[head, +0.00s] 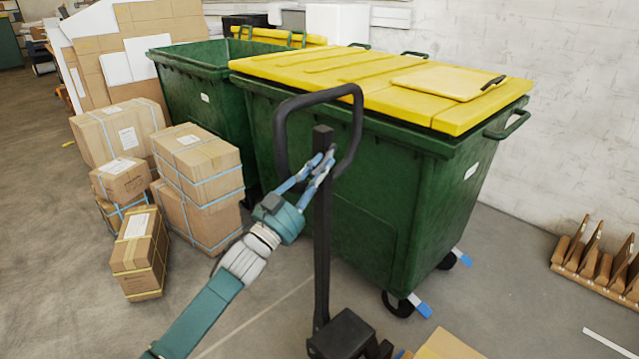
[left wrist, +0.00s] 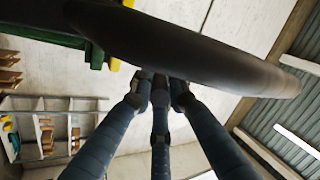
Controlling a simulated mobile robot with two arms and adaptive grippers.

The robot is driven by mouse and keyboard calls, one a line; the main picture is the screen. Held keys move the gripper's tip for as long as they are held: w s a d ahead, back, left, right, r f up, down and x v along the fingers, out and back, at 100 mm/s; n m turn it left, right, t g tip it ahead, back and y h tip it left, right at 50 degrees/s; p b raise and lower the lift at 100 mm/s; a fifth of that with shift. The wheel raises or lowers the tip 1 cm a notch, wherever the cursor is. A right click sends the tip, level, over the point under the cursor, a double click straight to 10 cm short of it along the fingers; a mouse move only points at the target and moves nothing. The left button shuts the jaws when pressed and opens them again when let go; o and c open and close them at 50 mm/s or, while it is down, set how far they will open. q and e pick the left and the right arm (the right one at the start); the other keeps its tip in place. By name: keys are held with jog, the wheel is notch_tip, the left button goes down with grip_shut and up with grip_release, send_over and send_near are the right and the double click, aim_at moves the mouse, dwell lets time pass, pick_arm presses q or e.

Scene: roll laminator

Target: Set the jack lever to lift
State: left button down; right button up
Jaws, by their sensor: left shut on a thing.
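The pallet jack's black handle (head: 360,110) stands upright in the middle of the head view, a loop on top of a straight post (head: 322,250). My left gripper (head: 322,162) is at the top of the post, inside the lower part of the loop. Its blue fingers are closed together on a small part there, apparently the jack lever, which the fingertips mostly hide. In the left wrist view the fingertips (left wrist: 159,88) meet just below a wide dark bar (left wrist: 190,45), part of the handle. The lever's setting cannot be read. My right gripper is not in view.
A green bin with a yellow lid (head: 390,85) stands close behind the handle, with another green bin (head: 190,65) at its left. Strapped cardboard boxes (head: 200,165) are stacked on the left. A wooden rack (head: 595,270) is at the right wall. Floor at front left is clear.

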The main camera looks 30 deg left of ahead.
pick_arm(q)
jog(key=shift+f, duration=0.15)
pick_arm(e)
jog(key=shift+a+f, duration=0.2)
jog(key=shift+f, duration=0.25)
pick_arm(q)
jog(key=c, duration=1.7)
grip_release()
jog(key=shift+o, duration=0.2)
jog(key=v, duration=1.2)
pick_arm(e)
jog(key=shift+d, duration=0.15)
pick_arm(q)
jog(key=shift+w+f, duration=0.1)
jog(key=shift+f, duration=0.05)
